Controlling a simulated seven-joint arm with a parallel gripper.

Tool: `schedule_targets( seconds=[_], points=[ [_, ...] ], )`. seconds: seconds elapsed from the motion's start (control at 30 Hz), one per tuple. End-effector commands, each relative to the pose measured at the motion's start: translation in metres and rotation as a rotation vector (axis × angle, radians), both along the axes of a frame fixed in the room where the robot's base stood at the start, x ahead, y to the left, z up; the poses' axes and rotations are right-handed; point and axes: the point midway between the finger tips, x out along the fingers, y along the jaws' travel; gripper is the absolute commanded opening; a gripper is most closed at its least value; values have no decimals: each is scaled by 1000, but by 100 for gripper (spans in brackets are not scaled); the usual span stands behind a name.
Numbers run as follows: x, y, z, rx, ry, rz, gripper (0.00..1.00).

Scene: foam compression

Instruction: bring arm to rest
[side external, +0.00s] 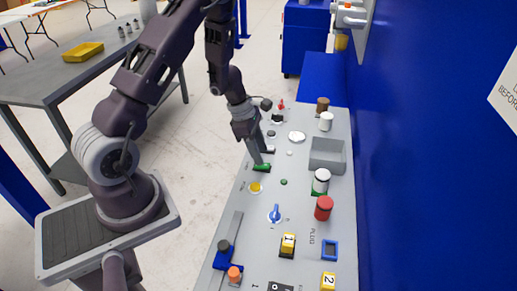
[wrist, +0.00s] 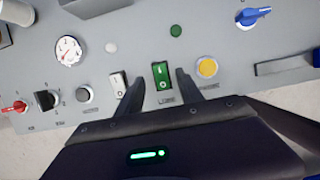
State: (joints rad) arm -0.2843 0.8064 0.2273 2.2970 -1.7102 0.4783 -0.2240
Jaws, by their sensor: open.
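My gripper (side external: 263,158) is low over the left edge of the grey control panel (side external: 258,222). In the wrist view its two fingers (wrist: 158,82) are apart with nothing held. A green rocker switch (side external: 261,168) sits at the fingertips; in the wrist view the green switch (wrist: 161,75) shows between the fingers. I cannot tell whether a finger touches it. A white rocker switch (wrist: 118,84) is left of the fingers and a yellow button (wrist: 207,67) is right of them.
A blue knob (side external: 275,213), a red cylinder (side external: 323,208), a white-topped cylinder (side external: 321,178) and a grey tray (side external: 327,152) stand on the panel. A blue wall (side external: 430,150) rises on the right. A table (side external: 60,85) with a yellow bin (side external: 83,52) is behind left.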

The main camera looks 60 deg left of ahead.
Motion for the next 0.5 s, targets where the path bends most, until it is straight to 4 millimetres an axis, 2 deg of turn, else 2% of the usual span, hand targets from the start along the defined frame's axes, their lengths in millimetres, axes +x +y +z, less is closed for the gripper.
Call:
schedule_targets(
  seconds=[0.1,0.2,0.5],
  points=[
    [-5,6,21,1,-3,1,44],
    [-8,8,30,2,0,2,44],
    [-8,7,33,1,-1,-5,44]
  ],
)
